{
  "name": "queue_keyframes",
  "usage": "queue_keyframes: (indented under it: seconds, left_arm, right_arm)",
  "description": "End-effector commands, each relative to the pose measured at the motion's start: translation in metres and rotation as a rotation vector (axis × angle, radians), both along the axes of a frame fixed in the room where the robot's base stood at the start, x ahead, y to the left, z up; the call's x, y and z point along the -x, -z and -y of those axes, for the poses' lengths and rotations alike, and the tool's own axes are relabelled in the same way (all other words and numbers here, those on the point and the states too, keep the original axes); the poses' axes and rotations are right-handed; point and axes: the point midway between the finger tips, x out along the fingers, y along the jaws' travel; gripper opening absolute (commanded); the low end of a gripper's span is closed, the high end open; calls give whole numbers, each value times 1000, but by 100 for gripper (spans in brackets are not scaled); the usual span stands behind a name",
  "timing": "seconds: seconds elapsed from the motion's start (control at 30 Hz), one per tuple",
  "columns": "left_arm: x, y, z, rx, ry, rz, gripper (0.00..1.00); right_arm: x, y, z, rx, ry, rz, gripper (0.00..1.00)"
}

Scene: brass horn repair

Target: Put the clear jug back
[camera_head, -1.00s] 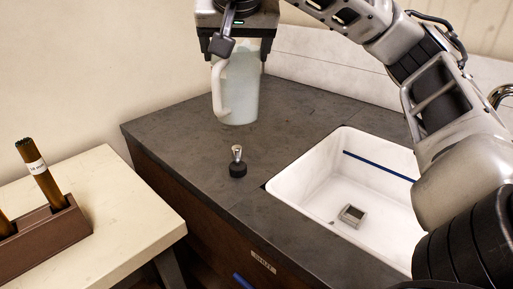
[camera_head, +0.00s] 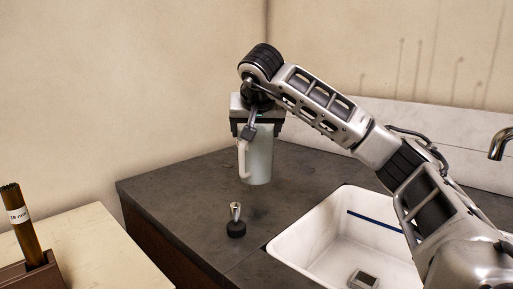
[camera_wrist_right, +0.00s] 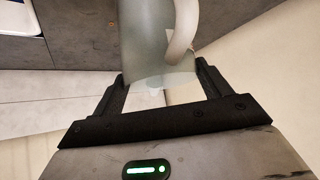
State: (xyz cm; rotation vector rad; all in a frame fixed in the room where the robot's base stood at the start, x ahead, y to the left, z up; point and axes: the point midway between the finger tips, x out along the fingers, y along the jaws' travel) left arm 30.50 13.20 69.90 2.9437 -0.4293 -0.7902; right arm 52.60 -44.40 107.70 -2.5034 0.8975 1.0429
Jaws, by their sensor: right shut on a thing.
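The clear jug (camera_head: 258,162) is upright, with a pale handle on its left side, at the back of the dark counter (camera_head: 180,195). My right gripper (camera_head: 258,128) is above it, shut on its upper part. I cannot tell whether the jug's base touches the counter. In the right wrist view the jug (camera_wrist_right: 150,45) sits between the two dark fingers of the gripper (camera_wrist_right: 162,88), its curved handle toward the upper right. My left gripper is not in view.
A small metal fitting with a black base (camera_head: 236,228) stands on the counter in front of the jug. A white sink (camera_head: 318,235) lies to the right, with a faucet (camera_head: 501,143) behind. A cream table (camera_head: 100,250) with a brown rack (camera_head: 35,278) is at left.

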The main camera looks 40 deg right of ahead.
Motion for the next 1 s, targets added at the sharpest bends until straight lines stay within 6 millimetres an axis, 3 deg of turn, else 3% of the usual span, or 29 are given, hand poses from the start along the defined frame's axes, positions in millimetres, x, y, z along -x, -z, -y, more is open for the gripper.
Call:
queue_keyframes:
  seconds: [0.17, 0.37, 0.77, 0.8, 0.87, 1.0]
  left_arm:
    - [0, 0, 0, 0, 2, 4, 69]
    - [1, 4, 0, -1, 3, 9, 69]
    - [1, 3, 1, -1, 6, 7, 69]
    - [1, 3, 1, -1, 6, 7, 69]
    - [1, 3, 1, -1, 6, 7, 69]
    - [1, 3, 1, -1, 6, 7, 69]
  right_arm:
    - [-5, 11, 8, 1, 2, 2, 6]
    - [-5, 39, 7, 1, 0, 2, 6]
    - [-5, 43, 7, 0, 2, 4, 6]
    - [-5, 44, 7, 0, 1, 0, 85]
    - [-5, 44, 7, 0, 1, 0, 98]
    - [-5, 44, 7, 0, 1, 0, 98]
